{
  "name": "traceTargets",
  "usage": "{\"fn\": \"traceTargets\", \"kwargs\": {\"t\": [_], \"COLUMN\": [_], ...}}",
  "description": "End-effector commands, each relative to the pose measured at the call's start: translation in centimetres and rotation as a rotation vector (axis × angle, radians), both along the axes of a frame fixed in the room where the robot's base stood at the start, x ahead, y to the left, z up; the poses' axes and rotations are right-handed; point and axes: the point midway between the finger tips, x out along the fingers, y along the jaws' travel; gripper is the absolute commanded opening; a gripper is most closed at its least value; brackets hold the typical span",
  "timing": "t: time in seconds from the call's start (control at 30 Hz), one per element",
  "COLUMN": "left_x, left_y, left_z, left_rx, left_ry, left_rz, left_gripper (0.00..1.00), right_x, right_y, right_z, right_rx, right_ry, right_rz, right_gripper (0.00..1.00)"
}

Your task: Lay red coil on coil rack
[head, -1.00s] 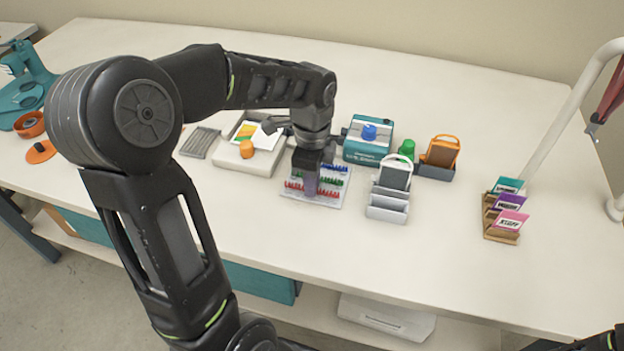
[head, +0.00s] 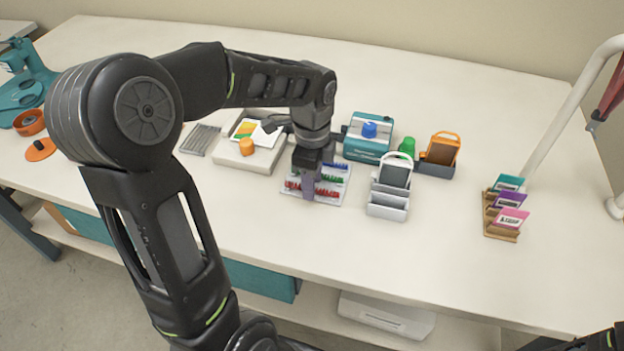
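The coil rack (head: 334,200) is a light grey tray on the table's middle. It holds rows of coils: blue at the back, green in the middle and a red coil row (head: 328,192) at the front. My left gripper (head: 309,190) points down over the rack's front left part, at the red row. Its fingers look close together, but the tips and anything between them are too small and hidden to tell. My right gripper is not in view; only a dark part of that arm shows at the lower right corner.
Behind the rack stand a teal machine (head: 368,138) with a blue knob and a green cap (head: 406,147). A grey holder (head: 388,203) is close on the right, and a white tray (head: 250,158) on the left. A card stand (head: 503,212) is farther right. The front table is clear.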

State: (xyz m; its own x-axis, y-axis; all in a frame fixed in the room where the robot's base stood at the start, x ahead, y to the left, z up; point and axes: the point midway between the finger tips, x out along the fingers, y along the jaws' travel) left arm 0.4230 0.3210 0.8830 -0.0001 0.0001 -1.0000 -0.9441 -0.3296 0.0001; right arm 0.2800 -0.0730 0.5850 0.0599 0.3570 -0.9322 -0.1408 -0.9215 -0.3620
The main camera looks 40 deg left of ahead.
Motion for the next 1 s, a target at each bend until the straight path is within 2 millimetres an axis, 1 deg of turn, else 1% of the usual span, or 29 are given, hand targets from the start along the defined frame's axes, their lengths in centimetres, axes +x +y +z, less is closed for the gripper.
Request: {"fn": "traceTargets", "kwargs": {"t": [0.2, 0.33, 0.47, 0.6, 0.73, 0.83, 1.0], "left_x": [0.0, 0.1, 0.1, 0.1, 0.1, 0.0, 0.0], "left_y": [0.0, 0.0, 0.0, 0.0, 0.0, 0.0, 0.0], "left_z": [0.0, 0.7, 2.4, 4.8, 6.7, 7.5, 7.8], "left_rx": [0.000, 0.001, 0.000, 0.000, 0.001, 0.000, 0.000], "left_ry": [0.000, -0.002, -0.004, -0.004, -0.003, -0.001, 0.000], "left_rz": [0.000, 0.000, 0.000, 0.000, -0.001, -0.001, -0.001], "left_gripper": [0.38, 0.38, 0.38, 0.38, 0.38, 0.38, 0.38], "right_x": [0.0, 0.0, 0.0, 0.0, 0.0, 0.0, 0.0], "right_y": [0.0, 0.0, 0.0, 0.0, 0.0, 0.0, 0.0], "right_z": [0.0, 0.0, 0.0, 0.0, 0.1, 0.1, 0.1], "right_rx": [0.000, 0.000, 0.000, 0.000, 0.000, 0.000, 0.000], "right_ry": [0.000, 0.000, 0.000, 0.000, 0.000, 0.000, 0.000], "right_rz": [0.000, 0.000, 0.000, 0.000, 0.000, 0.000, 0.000], "right_gripper": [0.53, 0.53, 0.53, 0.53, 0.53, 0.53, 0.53]}}
